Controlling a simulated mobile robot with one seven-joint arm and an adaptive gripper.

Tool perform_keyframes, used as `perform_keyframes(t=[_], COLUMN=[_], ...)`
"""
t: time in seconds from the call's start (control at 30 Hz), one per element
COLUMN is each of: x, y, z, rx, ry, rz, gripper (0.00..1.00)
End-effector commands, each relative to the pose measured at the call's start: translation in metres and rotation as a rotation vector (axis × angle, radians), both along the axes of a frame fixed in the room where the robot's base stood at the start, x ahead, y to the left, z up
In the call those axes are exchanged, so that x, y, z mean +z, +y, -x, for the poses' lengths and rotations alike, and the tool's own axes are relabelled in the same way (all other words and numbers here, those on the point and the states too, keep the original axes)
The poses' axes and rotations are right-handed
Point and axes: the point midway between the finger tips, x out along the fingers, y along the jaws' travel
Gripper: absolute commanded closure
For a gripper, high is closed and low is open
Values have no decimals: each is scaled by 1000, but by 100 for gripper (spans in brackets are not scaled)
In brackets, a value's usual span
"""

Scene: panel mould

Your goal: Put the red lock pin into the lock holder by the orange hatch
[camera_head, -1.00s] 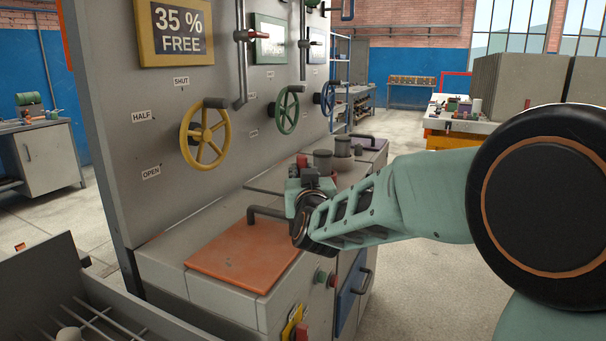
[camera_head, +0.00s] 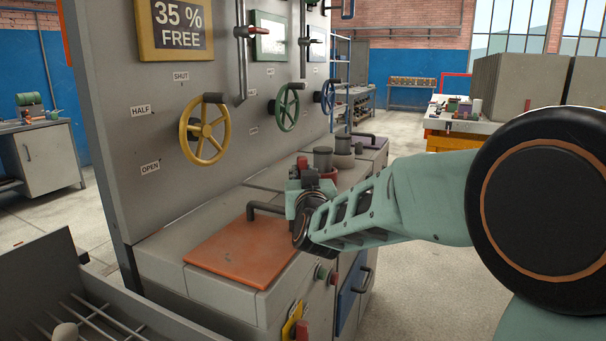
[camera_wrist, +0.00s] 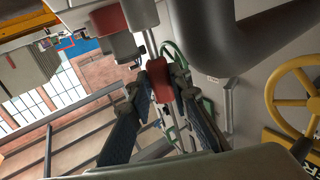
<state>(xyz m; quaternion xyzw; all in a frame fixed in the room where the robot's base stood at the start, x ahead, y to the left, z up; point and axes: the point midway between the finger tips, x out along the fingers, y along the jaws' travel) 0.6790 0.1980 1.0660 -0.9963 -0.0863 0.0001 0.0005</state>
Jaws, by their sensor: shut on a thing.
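My gripper (camera_wrist: 168,76) is shut on the red lock pin (camera_wrist: 160,82), which sits between both fingertips in the wrist view. A thin grey rod runs out of its red body. In the head view my gripper (camera_head: 306,180) is above the far end of the orange hatch (camera_head: 240,252), close to its dark bent handle (camera_head: 262,209). The handle looms large beside the fingers in the wrist view (camera_wrist: 240,45). The lock holder cannot be told apart with certainty; my gripper and arm cover part of that area.
Grey round pots (camera_head: 343,145) stand on the bench top beyond my gripper. A red-capped grey part (camera_wrist: 107,20) is near the fingers in the wrist view. A yellow handwheel (camera_head: 205,129) and a green handwheel (camera_head: 286,107) stick out from the upright panel.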

Motion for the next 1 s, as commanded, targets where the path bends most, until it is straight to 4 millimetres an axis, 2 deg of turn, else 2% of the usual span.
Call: perform_keyframes(t=[0.1, 0.13, 0.3, 0.67, 1.0], x=[-4, -2, -3, -5, -1], y=[0, 0, 0, 0, -9], z=[0, 0, 0, 5, 50], rx=[0, 0, 0, 1, 0], ry=[-1, -1, 2, 5, -2], rz=[0, 0, 0, 2, 2], gripper=[100, 79, 61, 61, 61])
